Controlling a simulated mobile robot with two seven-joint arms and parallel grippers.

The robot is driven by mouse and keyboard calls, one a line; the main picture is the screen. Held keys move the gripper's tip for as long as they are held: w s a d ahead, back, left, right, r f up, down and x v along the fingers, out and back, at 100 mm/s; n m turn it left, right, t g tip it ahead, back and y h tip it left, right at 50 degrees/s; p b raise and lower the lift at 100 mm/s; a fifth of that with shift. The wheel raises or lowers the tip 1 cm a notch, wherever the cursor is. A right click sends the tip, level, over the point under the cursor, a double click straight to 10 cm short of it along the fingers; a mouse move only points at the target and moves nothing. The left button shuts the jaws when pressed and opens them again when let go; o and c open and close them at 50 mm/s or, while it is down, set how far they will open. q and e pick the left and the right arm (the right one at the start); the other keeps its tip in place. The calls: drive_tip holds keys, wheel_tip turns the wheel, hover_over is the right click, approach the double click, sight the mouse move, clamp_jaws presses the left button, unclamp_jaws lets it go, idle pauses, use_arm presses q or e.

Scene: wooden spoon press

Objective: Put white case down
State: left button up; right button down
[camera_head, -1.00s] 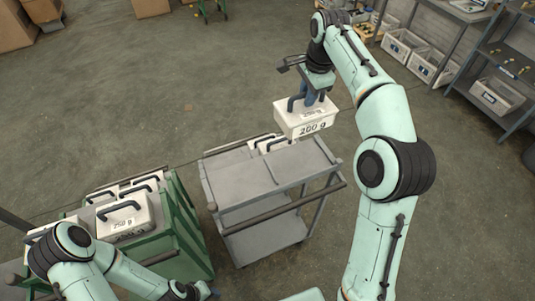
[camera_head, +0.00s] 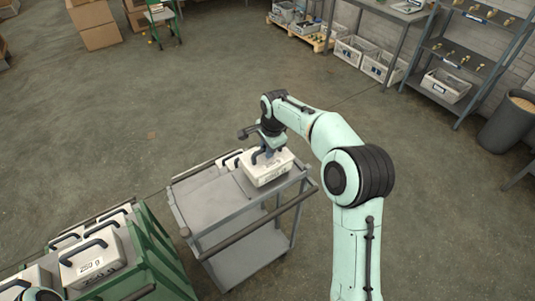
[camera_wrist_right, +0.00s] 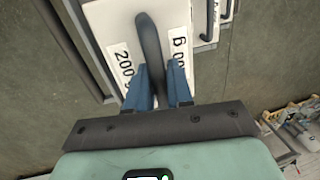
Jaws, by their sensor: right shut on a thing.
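The white case (camera_head: 268,173) marked 200 g is at the far right corner of the grey cart (camera_head: 211,205). My right gripper (camera_head: 262,158) is shut on its dark handle from above. In the right wrist view the two blue fingers (camera_wrist_right: 159,88) pinch the handle (camera_wrist_right: 148,50), and the white case (camera_wrist_right: 119,28) lies under them. The case looks level and at the height of the cart top; I cannot tell whether it fully rests there. My left gripper is out of view; only a bit of that arm shows at the bottom left.
Another white case (camera_head: 231,159) stands on the cart beside the held one. A green cart (camera_head: 150,262) at the lower left holds several white cases, one marked 250 g (camera_head: 92,262). The cart's near left top is bare. Shelves (camera_head: 460,60) stand at the right back.

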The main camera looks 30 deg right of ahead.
sight(272, 162)
wheel_tip(272, 162, down, 2)
drive_tip(key=shift+s+f, duration=0.1)
drive_tip(key=shift+s, duration=0.05)
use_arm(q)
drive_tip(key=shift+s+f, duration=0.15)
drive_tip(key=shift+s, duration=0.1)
use_arm(e)
drive_tip(key=shift+f, duration=0.1)
drive_tip(key=c, duration=1)
unclamp_jaws()
drive_tip(key=shift+f, duration=0.1)
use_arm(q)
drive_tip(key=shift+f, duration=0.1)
use_arm(e)
drive_tip(key=shift+r, duration=0.2)
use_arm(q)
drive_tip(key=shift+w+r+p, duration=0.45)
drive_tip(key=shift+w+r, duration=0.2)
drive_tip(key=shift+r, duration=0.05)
use_arm(e)
drive_tip(key=r, duration=0.4)
drive_tip(key=s+r, duration=0.1)
drive_tip(key=r, duration=0.3)
drive_tip(key=s+r, duration=0.1)
drive_tip(key=r, duration=0.2)
drive_tip(key=shift+s+d+r, duration=0.1)
drive_tip(key=shift+s+r, duration=0.05)
drive_tip(key=shift+r, duration=0.25)
